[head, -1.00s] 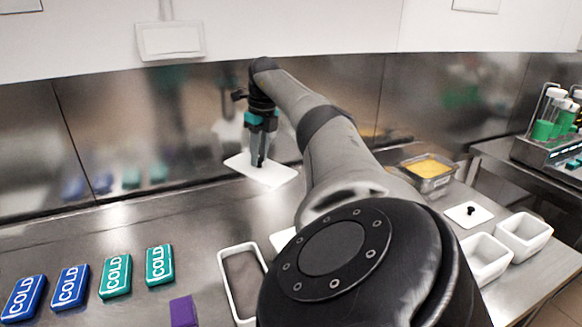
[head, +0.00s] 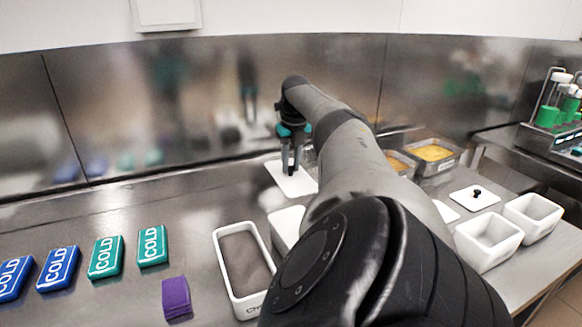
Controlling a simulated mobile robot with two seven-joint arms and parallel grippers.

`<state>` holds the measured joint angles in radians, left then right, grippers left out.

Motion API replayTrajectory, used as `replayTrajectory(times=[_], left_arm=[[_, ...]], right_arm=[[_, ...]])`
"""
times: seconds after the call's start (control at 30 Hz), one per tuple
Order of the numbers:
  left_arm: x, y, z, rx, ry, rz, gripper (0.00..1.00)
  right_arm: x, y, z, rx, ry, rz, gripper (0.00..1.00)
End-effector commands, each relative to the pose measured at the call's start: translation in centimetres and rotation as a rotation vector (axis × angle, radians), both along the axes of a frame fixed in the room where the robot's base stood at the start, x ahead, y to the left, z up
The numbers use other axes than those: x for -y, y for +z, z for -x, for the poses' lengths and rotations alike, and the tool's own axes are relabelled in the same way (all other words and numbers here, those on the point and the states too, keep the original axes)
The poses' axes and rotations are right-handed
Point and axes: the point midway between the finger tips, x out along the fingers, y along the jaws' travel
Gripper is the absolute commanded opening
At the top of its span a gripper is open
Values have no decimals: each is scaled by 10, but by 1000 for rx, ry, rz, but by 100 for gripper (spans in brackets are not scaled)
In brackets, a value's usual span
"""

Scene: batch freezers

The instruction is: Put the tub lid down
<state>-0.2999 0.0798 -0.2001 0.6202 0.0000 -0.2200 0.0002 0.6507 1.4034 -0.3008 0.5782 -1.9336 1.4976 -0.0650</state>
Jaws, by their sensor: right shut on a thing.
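The white tub lid (head: 277,178) is at the back of the steel counter, below my right gripper (head: 289,170). My right gripper points down and is shut on the lid's knob, which the fingers mostly hide. The lid looks low over the counter; I cannot tell whether it touches. A white tub with brown content (head: 219,262) stands in front, and another white tub (head: 281,231) beside it is partly hidden by my right arm. My left gripper is not in view.
Blue and teal COLD packs (head: 105,257) lie at the left, with a purple block (head: 176,297) nearby. At the right are a second lid with a black knob (head: 475,198), empty white tubs (head: 488,241) and a steel pan of yellow content (head: 433,153). The back-left counter is clear.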

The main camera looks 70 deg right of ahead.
Motion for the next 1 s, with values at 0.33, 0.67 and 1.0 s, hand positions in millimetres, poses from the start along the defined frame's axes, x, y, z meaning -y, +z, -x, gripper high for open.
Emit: replayTrajectory(times=[0.33,0.67,1.0], left_arm=[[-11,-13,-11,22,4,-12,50],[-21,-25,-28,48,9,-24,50],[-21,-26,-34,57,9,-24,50]], right_arm=[[0,-46,0,2,-1,-1,0],[0,-88,-1,2,0,-1,0],[0,-88,0,1,1,1,0]])
